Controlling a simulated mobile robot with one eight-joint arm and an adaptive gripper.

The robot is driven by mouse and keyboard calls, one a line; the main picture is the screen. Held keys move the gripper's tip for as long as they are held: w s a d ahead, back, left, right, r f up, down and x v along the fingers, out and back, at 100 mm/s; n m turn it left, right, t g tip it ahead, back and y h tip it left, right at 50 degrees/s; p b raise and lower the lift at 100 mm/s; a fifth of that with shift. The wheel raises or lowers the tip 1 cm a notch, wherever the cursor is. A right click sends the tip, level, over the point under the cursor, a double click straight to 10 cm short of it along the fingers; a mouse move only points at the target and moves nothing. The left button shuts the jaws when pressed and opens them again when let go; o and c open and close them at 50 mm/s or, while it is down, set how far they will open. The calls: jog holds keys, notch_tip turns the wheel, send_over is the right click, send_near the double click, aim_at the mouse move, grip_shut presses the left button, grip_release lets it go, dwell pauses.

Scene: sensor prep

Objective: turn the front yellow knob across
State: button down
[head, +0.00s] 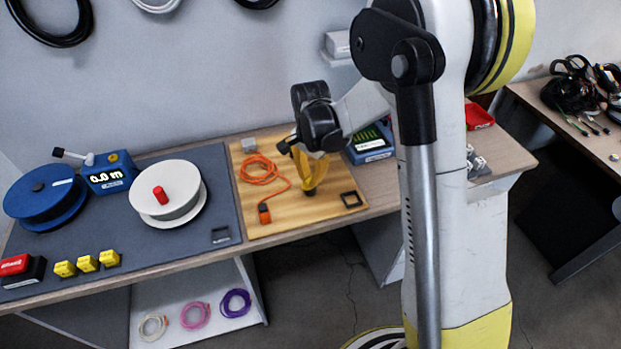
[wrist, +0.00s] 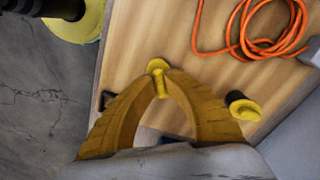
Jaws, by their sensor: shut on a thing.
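The front yellow knob (wrist: 158,66) shows in the wrist view, on the wooden board (wrist: 140,40). My gripper (wrist: 161,84) has its two yellow fingers closed in on the knob's raised grip, one on each side. The round rim of the knob shows just beyond the fingertips. A second yellow knob (wrist: 245,109) with a black part stands to the right in the wrist view, beside the right finger and apart from the tips. In the head view my gripper (head: 311,188) points down at the board (head: 290,226), and it and my wrist hide most of both knobs.
An orange cable (head: 262,170) lies coiled on the board, left of my gripper. A black square frame (head: 350,199) sits at the board's right front. A blue device (head: 369,145) stands behind right. White (head: 172,190) and blue (head: 45,194) reels stand on the grey mat to the left.

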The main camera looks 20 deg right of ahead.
aim_at(310, 178)
jog(key=m+b, duration=0.1)
jog(key=m, duration=0.5)
jog(key=shift+m, duration=0.3)
dwell(0.4)
jog(key=c, duration=1.4)
grip_release()
notch_tip(310, 178, up, 12)
